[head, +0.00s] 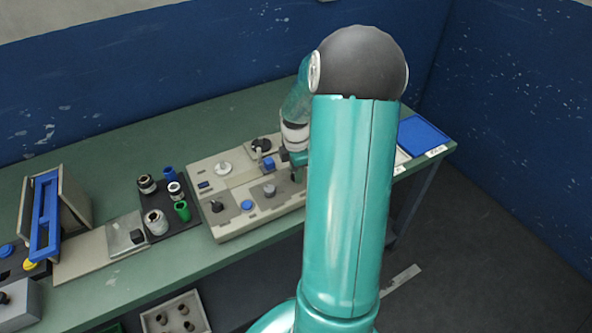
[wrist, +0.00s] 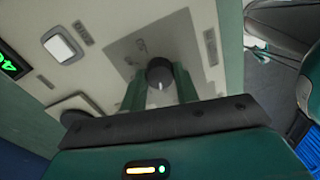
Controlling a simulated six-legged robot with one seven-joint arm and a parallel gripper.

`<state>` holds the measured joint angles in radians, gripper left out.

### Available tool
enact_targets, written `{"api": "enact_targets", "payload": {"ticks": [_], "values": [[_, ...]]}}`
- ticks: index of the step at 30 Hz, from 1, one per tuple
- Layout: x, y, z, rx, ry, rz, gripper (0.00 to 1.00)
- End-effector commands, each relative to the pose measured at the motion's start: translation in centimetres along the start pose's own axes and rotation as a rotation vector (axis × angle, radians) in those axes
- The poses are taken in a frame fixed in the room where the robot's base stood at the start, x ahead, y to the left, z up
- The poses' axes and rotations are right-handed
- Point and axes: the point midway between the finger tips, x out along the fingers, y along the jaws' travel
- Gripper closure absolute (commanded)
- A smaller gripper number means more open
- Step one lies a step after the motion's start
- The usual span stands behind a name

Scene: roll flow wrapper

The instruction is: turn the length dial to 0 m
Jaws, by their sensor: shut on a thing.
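The length dial (wrist: 160,72) appears to be the dark round knob on the grey panel plate in the wrist view. A short white mark on it points toward the bottom of the picture. My gripper (wrist: 159,84) has its two green fingers on either side of the knob and is shut on it. In the head view my gripper (head: 298,172) is at the right part of the beige machine panel (head: 238,222), partly behind my arm. The dial cannot be made out there. The printing around the dial is too blurred to read.
A green-lit display (wrist: 10,64) and a white rocker or button (wrist: 62,47) sit left of the dial. A dark tray (head: 165,205) with several spools stands left of the machine. A blue tray (head: 422,136) lies at the table's right end.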

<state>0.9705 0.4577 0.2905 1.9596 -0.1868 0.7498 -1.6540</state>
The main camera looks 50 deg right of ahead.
Motion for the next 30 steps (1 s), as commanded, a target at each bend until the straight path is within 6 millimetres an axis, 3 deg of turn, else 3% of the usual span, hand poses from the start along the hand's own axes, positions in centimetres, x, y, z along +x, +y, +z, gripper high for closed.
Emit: {"api": "enact_targets", "payload": {"ticks": [12, 27, 28, 30], "values": [[-0.13, 0.13, -0.09, -0.18, 0.0, 0.004, 0.93], [-0.13, 0.13, -0.11, -0.198, 0.0, 0.003, 0.93], [-0.13, 0.13, -0.11, -0.198, 0.0, 0.003, 0.64], [-0.11, 0.11, -0.09, -0.197, 0.0, 0.003, 0.5]]}}
